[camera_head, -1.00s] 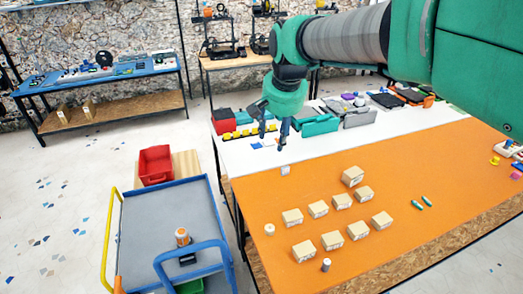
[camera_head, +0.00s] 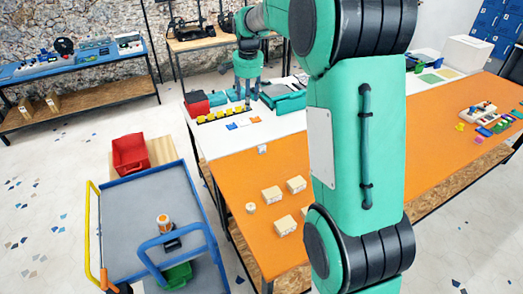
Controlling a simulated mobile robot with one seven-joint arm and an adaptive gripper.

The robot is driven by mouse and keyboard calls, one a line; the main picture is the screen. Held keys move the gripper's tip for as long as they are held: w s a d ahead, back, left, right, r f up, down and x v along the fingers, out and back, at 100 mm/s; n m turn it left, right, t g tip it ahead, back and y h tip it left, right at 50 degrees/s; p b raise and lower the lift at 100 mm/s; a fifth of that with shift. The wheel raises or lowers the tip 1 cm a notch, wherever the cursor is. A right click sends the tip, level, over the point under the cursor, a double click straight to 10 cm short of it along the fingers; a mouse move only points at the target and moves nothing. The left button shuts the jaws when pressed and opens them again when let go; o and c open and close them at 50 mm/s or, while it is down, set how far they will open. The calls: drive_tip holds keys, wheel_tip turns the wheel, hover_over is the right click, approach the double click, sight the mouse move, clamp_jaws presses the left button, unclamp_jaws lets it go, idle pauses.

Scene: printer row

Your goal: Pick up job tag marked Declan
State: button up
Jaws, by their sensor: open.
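My gripper (camera_head: 252,98) is open and empty, pointing down over the white back part of the table. It is above and just behind several small flat cards: a blue card (camera_head: 232,126), an orange card (camera_head: 255,120) and a pale one between them. A small white tag-like piece (camera_head: 262,149) lies nearer, at the border of the white and orange surfaces. No lettering is readable, so I cannot tell which piece is marked Declan. My arm hides much of the table's middle.
A row of yellow pieces (camera_head: 222,115) on a dark strip and a red box (camera_head: 196,103) stand left of my gripper. Teal cases (camera_head: 283,97) are to its right. Several cardboard boxes (camera_head: 285,225) stand on the orange surface (camera_head: 235,180). A blue-railed cart (camera_head: 140,215) stands left.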

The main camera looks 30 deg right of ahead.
drive_tip(key=w+d+f+m+g, duration=0.1)
drive_tip(key=w+d+f+m, duration=0.1)
drive_tip(key=w+d+f, duration=0.4)
drive_tip(key=w+d+f+m, duration=0.1)
drive_tip(key=w+d+f, duration=0.1)
drive_tip(key=w+f, duration=0.45)
drive_tip(key=m+g+p, duration=0.1)
drive_tip(key=m, duration=0.3)
hover_over(262, 147)
wheel_tip(262, 147, down, 18)
drive_tip(key=shift+d, duration=0.35)
drive_tip(key=shift+f, duration=4.25)
drive_tip(key=shift+w+a+f+b, duration=0.1)
drive_tip(key=shift+f+b, duration=0.1)
drive_tip(key=shift+f, duration=1.15)
drive_tip(key=shift+a+f+b, duration=0.1)
drive_tip(key=shift+f+b, duration=0.1)
drive_tip(key=shift+f, duration=1.1)
drive_tip(key=c, duration=1)
